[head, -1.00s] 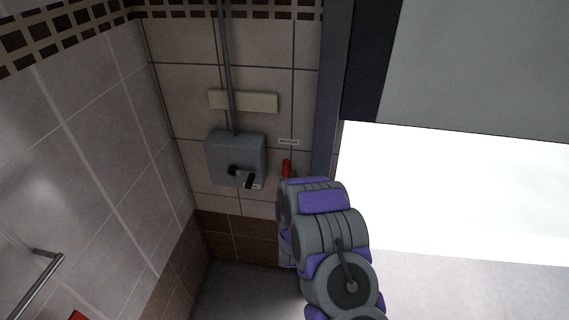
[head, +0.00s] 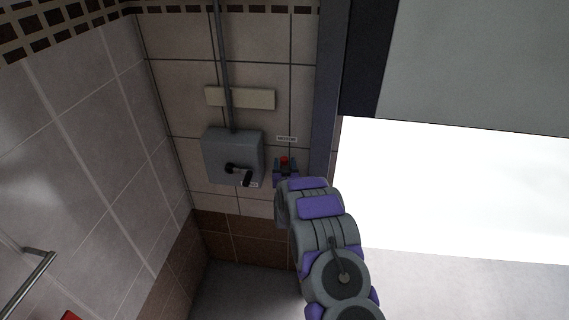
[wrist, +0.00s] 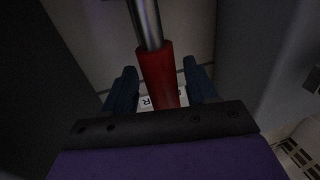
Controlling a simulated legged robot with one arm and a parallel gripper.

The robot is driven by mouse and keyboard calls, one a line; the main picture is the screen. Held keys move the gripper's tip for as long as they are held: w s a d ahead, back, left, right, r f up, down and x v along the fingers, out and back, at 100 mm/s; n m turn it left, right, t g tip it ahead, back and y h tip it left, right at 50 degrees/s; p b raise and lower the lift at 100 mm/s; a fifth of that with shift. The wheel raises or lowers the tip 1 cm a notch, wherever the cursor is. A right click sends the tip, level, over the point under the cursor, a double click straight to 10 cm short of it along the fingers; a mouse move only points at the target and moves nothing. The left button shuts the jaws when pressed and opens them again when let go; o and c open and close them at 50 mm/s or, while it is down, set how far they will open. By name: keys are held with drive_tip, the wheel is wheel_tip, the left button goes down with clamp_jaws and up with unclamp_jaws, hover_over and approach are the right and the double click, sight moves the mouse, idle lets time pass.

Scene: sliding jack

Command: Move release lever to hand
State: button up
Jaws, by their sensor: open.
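A lever with a red grip (wrist: 158,78) on a bare metal rod (wrist: 147,22) shows in the wrist view. In the head view its red part (head: 284,160) shows on the tiled wall, right of a grey box. My gripper (wrist: 159,70) is open, with one dark finger on each side of the red grip. There is a visible gap to each finger, so it is not clamped. In the head view my gripper (head: 286,169) is at the lever, and my wrist hides what lies below it.
A grey box (head: 230,150) with a black crank handle (head: 240,173) is on the wall just left of my gripper. A small label (head: 287,139) is above the lever. A dark door frame (head: 325,110) stands close on the right. A metal rail (head: 28,283) is at lower left.

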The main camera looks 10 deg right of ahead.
drive_tip(key=shift+w+a, duration=0.2)
drive_tip(key=shift+w, duration=0.5)
drive_tip(key=shift+d, duration=0.1)
drive_tip(key=shift+c, duration=0.4)
drive_tip(key=shift+c, duration=0.8)
clamp_jaws()
